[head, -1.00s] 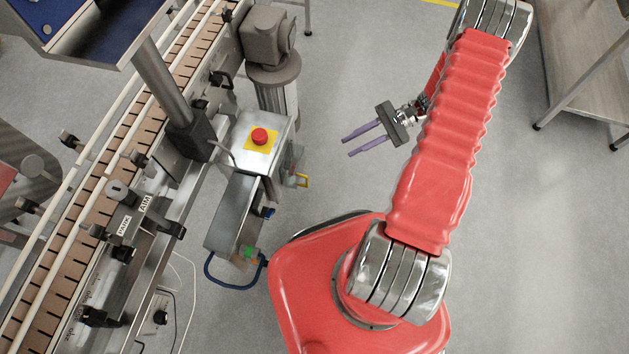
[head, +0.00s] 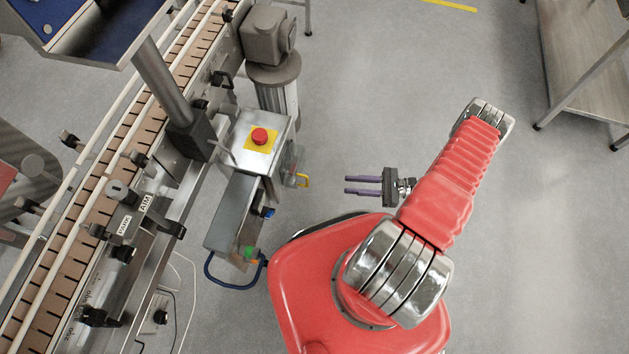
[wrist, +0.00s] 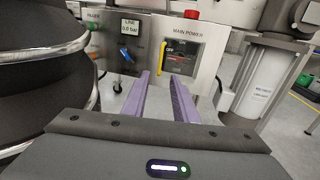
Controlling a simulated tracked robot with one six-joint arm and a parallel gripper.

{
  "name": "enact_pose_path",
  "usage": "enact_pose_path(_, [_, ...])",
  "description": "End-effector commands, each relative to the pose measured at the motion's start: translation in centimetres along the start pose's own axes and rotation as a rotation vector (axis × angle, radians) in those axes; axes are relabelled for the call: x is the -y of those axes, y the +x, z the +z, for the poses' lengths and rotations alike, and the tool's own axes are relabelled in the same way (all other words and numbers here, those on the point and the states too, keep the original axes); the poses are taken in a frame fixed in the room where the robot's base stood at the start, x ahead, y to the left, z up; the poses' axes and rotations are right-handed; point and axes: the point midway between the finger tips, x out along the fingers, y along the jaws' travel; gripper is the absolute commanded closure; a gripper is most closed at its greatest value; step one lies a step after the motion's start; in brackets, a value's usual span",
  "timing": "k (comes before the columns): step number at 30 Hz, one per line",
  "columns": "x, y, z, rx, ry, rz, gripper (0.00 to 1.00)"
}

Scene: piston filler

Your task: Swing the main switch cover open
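In the wrist view the main switch cover (wrist: 183,53) is a dark, see-through panel under the "MAIN POWER" label, with "OFF" readable on it. It looks closed against the grey box face. A yellow handle (wrist: 162,56) runs upright along its left side; in the head view the yellow handle (head: 303,181) sticks out from the box's right face. My gripper (head: 347,185) is open and empty, its two purple fingers pointing left toward the handle, with a gap between. In the wrist view the open fingers (wrist: 160,77) stand below and in front of the handle, apart from it.
A red stop button (head: 260,136) tops the box. A blue-handled valve (wrist: 127,54) and a pressure label are left of the cover. A grey motor post (head: 275,85) stands behind. The conveyor (head: 110,185) runs along the left. Floor right of the box is clear.

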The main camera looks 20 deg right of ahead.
Motion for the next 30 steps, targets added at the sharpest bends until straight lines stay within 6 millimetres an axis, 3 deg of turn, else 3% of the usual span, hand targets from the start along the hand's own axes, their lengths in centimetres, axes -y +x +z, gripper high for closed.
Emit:
enact_pose_path(14, [0.0, 0.5, 0.0, 0.001, 0.001, -0.001, 0.74])
enact_pose_path(30, [0.0, 7.2, 0.0, 0.001, 0.001, 0.001, 0.74])
